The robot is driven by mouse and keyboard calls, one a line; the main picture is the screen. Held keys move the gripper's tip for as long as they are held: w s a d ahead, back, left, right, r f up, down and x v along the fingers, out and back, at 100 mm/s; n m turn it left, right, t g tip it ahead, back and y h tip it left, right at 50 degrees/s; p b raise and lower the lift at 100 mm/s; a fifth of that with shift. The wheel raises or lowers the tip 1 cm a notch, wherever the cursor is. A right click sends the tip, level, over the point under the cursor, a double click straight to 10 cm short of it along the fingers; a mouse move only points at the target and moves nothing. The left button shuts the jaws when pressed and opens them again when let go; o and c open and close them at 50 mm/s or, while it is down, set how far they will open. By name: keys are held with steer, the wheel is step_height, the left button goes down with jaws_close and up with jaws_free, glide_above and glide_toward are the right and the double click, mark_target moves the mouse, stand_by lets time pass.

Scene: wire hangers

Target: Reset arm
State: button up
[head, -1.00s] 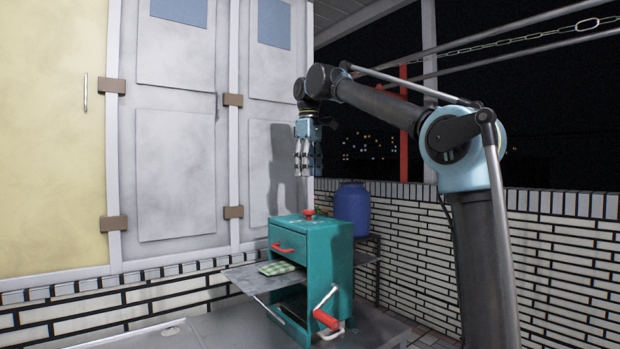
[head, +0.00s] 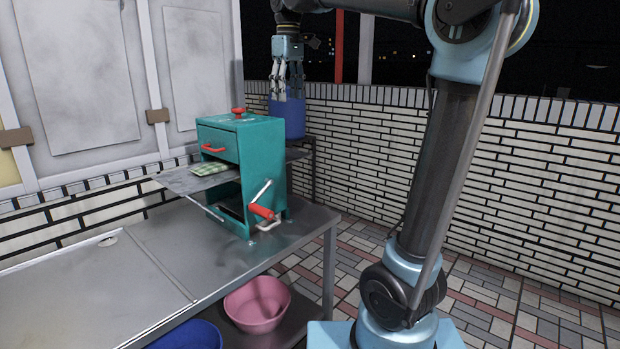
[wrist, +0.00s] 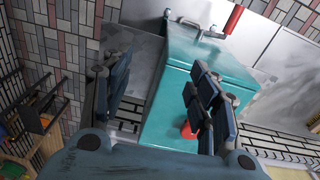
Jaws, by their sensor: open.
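My gripper (head: 288,82) hangs fingers down at the top of the head view, in front of a blue barrel and above the right rear of a teal machine (head: 268,150). Its fingers are apart and I see nothing between them. The machine has a red top knob (head: 238,111), a red front handle (head: 213,148) and a crank with a red grip (head: 262,212). The gripper looks clear of the machine.
A green checked cloth (head: 209,168) lies on the machine's metal tray (head: 180,182). The machine stands on a metal table (head: 120,275). The blue barrel (head: 290,125) is behind it. A pink basin (head: 257,305) and a blue basin (head: 190,337) sit below. Open tiled floor lies to the right.

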steer(key=s+d+f+m, duration=0.3)
steer(key=s+d+f, duration=0.2)
steer(key=d+f, duration=0.35)
steer(key=s+d+f+m, duration=0.2)
steer(key=s+d+f, duration=0.2)
steer(key=d+f, duration=0.45)
steer(key=s+d+f+m, duration=0.1)
steer(key=s+d+f, duration=0.2)
steer(key=f, duration=0.5)
steer(key=s+d+f+m+t, duration=0.1)
steer(key=s+d+f+m, duration=0.1)
steer(key=s+f, duration=0.4)
steer(key=s+d+f+m, duration=0.2)
steer(key=s+d+f, duration=0.1)
steer(key=f, duration=0.7)
steer(key=shift+s+d+f+t, duration=0.15)
steer(key=shift+s+d+t, duration=0.2)
steer(key=shift+s, duration=0.55)
steer(key=shift+w+f, duration=0.2)
steer(key=shift+w, duration=0.25)
